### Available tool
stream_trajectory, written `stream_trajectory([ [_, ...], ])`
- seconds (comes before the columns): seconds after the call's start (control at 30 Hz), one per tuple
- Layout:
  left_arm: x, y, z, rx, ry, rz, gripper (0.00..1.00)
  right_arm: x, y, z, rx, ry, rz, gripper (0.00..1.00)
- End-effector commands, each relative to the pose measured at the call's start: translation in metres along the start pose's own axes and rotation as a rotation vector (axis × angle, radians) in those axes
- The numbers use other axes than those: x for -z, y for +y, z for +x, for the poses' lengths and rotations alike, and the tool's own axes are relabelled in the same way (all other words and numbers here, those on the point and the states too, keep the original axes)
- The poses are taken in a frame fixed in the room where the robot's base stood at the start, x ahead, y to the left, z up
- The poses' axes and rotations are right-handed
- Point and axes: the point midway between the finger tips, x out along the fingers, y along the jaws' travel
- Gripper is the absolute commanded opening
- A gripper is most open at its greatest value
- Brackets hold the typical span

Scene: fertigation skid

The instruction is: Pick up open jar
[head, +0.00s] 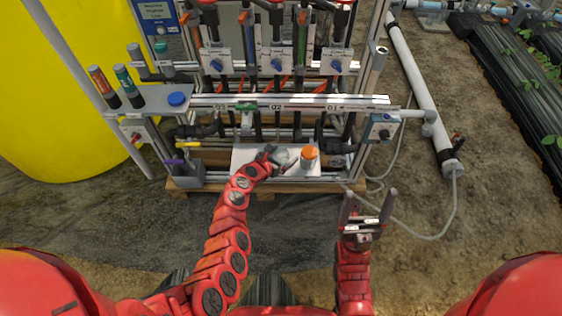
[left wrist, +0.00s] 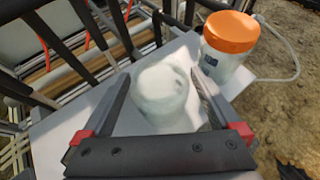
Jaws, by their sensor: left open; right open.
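The open jar (left wrist: 160,92) is a pale, whitish translucent jar without a lid on the white shelf (left wrist: 70,150). In the left wrist view it stands between the two fingers of my left gripper (left wrist: 158,95), which is open around it. I cannot tell whether the fingers touch it. In the head view the jar (head: 281,158) is partly hidden by my left gripper (head: 277,160). My right gripper (head: 367,208) is open and empty, in front of the skid to the right.
A jar with an orange lid (head: 309,156) stands just right of the open jar; it also shows in the left wrist view (left wrist: 229,45). Rails and pipes of the skid (head: 290,102) rise behind the shelf. A yellow tank (head: 60,90) stands at left. The ground in front is clear.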

Motion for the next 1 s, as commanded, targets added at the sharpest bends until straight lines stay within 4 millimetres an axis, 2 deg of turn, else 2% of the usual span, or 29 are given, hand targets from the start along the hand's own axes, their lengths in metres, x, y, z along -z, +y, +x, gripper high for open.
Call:
stream_trajectory([
  [0.03, 0.004, -0.002, 0.009, 0.007, 0.002, 0.001, 0.97, -0.001, 0.0, -0.007, 0.0, 0.0, 0.0, 0.82],
  [0.13, 0.001, 0.0, 0.017, 0.0, 0.0, 0.003, 0.97, -0.002, -0.001, -0.01, 0.0, 0.0, 0.0, 0.82],
  [0.4, 0.001, 0.0, 0.018, 0.0, 0.001, -0.001, 0.95, -0.002, -0.001, -0.009, 0.0, 0.0, 0.0, 0.82],
  [0.87, 0.001, 0.0, 0.018, 0.0, 0.001, 0.0, 0.12, -0.002, -0.001, -0.009, 0.0, 0.0, 0.0, 0.82],
  [0.9, 0.001, 0.0, 0.018, 0.0, 0.001, 0.0, 0.08, -0.002, -0.001, -0.009, 0.0, 0.0, 0.0, 0.82],
  [1.0, 0.001, 0.0, 0.018, 0.0, 0.001, 0.0, 0.07, -0.002, 0.0, -0.009, 0.0, 0.0, 0.0, 0.82],
])
